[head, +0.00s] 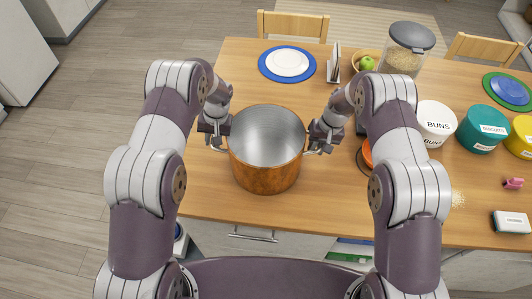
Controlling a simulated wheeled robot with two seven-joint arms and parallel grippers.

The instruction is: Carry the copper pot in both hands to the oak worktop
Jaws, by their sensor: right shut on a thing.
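The copper pot (265,178) is upright and looks empty, with a grey inside and a handle on each side. In the head view it is over the front left part of the oak worktop (325,202). I cannot tell whether its base touches the wood. My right gripper (318,147) is shut on the pot's right handle. My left gripper (216,138) is at the left handle, but its fingers are too small and dark to tell whether they are closed.
Behind the pot are a blue-rimmed plate (287,63), a napkin holder (333,65), a bowl with green fruit (364,64) and a grain jar (404,52). An orange item (367,154) is close right of my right gripper. Labelled tubs (483,127) stand farther right.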

